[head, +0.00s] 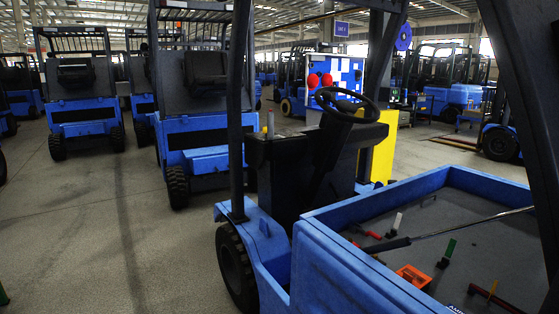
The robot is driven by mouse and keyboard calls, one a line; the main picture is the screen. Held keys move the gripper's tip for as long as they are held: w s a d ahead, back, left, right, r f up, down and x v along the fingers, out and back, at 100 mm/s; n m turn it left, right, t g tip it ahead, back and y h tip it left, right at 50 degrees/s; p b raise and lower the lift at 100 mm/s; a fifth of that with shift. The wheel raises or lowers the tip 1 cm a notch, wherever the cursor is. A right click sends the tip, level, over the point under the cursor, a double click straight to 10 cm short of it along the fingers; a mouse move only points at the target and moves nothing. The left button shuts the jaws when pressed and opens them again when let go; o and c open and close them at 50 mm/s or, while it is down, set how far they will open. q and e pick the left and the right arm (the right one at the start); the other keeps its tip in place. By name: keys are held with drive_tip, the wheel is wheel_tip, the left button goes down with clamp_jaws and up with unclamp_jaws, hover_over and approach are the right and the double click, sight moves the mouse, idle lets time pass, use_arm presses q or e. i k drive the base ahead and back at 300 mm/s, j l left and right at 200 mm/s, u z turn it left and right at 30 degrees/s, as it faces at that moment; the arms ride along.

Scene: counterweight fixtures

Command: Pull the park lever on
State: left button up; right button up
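A blue forklift (330,262) stands close in front of me, with a black steering wheel (346,106) on its dark column. Neither of my grippers is in view.
A black rod (440,233) crosses the deck, and an orange-red block (413,276) lies in it. Dark frame posts (238,110) rise beside the cab. Other blue forklifts (80,95) stand behind. The concrete floor (90,230) at left is clear.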

sight(270, 114)
drive_tip(key=i, duration=0.3)
drive_tip(key=i+j+z, duration=0.15)
drive_tip(key=i+j, duration=0.8)
drive_tip(key=i+j+z, duration=0.2)
drive_tip(key=i+j, duration=0.7)
drive_tip(key=j, duration=0.15)
